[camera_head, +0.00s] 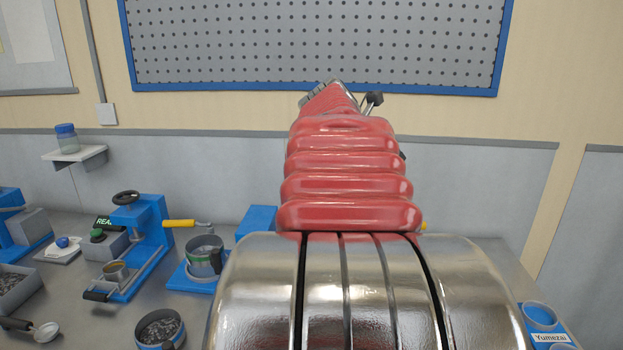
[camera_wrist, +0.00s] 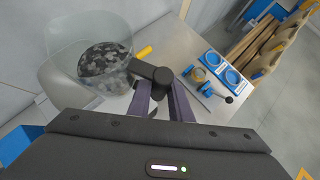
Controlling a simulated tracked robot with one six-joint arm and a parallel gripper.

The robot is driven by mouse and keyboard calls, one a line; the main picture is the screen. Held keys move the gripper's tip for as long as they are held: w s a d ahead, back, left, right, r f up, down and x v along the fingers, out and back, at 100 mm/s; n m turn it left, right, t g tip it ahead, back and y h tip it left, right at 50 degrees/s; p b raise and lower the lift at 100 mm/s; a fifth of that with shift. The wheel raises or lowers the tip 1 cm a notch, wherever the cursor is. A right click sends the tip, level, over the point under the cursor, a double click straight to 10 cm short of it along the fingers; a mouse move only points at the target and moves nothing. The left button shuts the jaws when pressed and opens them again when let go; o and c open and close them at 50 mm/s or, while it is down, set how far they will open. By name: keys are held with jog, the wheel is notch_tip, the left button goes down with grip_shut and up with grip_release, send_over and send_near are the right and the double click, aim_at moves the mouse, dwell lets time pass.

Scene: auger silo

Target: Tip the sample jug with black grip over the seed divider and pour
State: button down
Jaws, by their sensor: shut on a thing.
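The sample jug (camera_wrist: 84,38) is clear, with dark grey grains inside, at the upper left of the wrist view. Its black grip (camera_wrist: 150,74) sticks out to the right. My gripper (camera_wrist: 160,92) is shut on that grip and holds the jug up over the bench. The grains lie in the end of the jug nearer my gripper; I cannot tell its exact tilt. In the head view my arm hides the gripper and the held jug.
A round tin of grains (camera_head: 160,329) stands nearer. A blue ring holder (camera_head: 541,317) is at the right. A pegboard wall (camera_head: 320,40) stands behind.

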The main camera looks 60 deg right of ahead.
jog(key=shift+s+a+r+n+g+y, duration=0.25)
jog(key=shift+s+n+g+y, duration=0.15)
jog(key=shift+g+y, duration=0.15)
jog(key=shift+w, duration=0.1)
dwell(0.3)
